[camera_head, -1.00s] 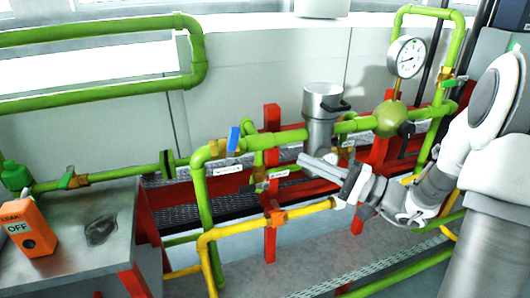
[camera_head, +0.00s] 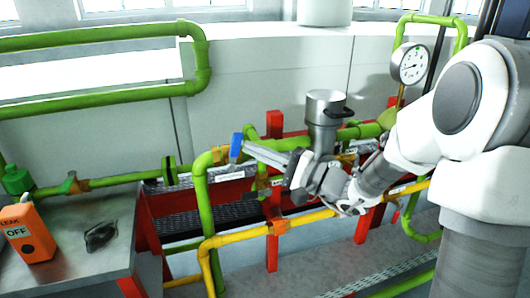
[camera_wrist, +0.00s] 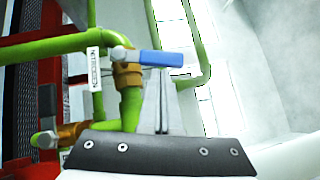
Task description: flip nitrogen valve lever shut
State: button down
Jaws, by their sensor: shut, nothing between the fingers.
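The nitrogen valve has a blue lever (camera_head: 236,147), which stands upright at the green pipe in the head view. In the wrist view the blue lever (camera_wrist: 165,59) points right from a brass valve body (camera_wrist: 127,76). A label reading NITROGEN (camera_wrist: 94,68) is on the pipe beside it. My gripper (camera_head: 247,146) is shut and empty, its fingertips close to the right side of the lever. In the wrist view my gripper (camera_wrist: 161,78) has its tips just below the lever; I cannot tell whether they touch it.
Green pipes (camera_head: 100,185), a yellow pipe (camera_head: 235,233) and red posts (camera_head: 272,245) surround the valve. A metal cylinder (camera_head: 325,115) stands behind my arm, with a gauge (camera_head: 410,65) farther right. An orange LEAK OFF box (camera_head: 27,232) sits on the left bench.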

dwell(0.3)
jog(key=shift+s+a+r+n+g+h+b, duration=0.1)
jog(key=shift+a+r+n+g+h+b, duration=0.3)
jog(key=shift+n, duration=0.2)
jog(key=shift+s+a+r+n+g+h+b, duration=0.1)
jog(key=shift+a+r+n+g+h+b, duration=0.25)
jog(key=shift+n+h, duration=0.2)
jog(key=shift+d+f, duration=0.1)
